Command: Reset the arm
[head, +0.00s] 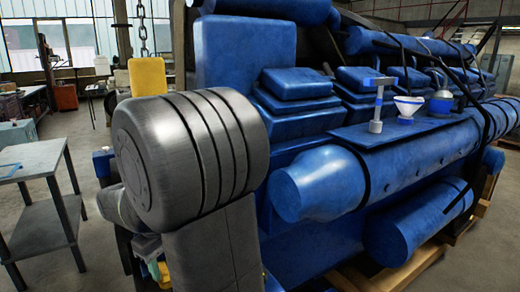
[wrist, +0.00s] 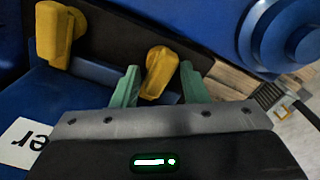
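My gripper (wrist: 160,85) shows in the wrist view with two green fingers standing apart, so it is open. A yellow piece (wrist: 162,68) with a rounded end stands between and beyond the fingertips, with visible gaps on both sides. I cannot tell how far beyond the tips it is. A second yellow piece (wrist: 55,38) is at the upper left, apart from the gripper. In the head view my large grey arm fills the left middle and hides most of the gripper area.
A large blue engine (head: 320,190) on wooden pallets fills the right of the head view. A T-shaped tool (head: 377,105), a funnel (head: 407,107) and a round can (head: 441,103) stand on its ledge. A grey table (head: 35,160) is at left. Floor between is partly clear.

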